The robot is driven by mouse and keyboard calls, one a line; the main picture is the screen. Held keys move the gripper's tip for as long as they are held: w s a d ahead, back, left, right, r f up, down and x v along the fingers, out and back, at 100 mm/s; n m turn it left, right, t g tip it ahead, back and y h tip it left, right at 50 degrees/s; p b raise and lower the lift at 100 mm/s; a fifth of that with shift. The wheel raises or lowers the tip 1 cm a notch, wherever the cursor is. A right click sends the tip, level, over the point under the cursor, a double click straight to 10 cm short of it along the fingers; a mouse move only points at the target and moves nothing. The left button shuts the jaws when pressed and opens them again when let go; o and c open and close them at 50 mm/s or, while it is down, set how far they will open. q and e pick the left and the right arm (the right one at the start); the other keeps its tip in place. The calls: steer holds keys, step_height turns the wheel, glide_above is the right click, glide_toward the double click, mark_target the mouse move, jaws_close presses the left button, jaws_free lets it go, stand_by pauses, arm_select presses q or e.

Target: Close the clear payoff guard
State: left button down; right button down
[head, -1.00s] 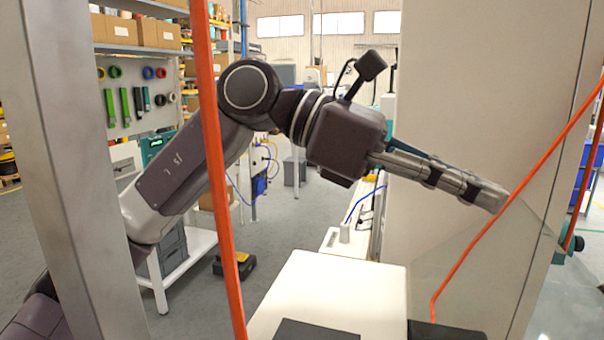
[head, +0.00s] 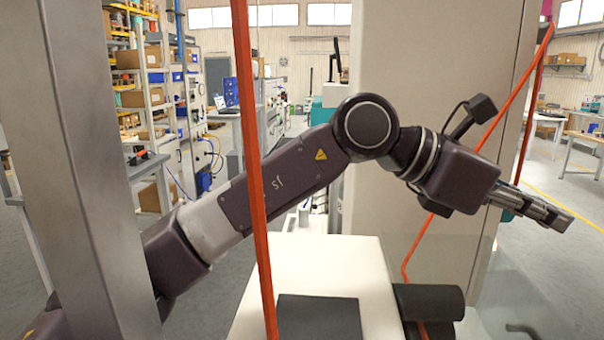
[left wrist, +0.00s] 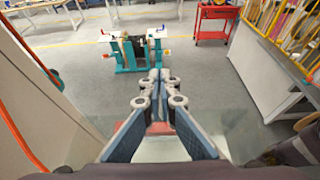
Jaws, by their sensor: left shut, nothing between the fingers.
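The clear guard shows only faintly as a see-through sheet (head: 510,292) at the lower right of the head view; its outline and how far open it is are hard to tell. My left gripper (head: 566,223) reaches out to the right, above and beyond that sheet, with its fingers together and empty. In the left wrist view the gripper (left wrist: 160,76) has its fingertips close together and points over open floor. I cannot tell whether it touches the guard. My right gripper is in neither view.
A white machine top (head: 315,262) with a dark pad and a black roller (head: 430,302) lies below my arm. A tall pale cabinet (head: 430,75) stands behind. Orange strands (head: 258,180) cross the view. A teal stand (left wrist: 133,50) and red cart (left wrist: 212,22) stand on the floor.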

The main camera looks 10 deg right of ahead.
arm_select(q)
steer(key=shift+d+f, duration=0.2)
steer(key=shift+f, duration=0.05)
stand_by(0.3)
steer(key=v, duration=1.2)
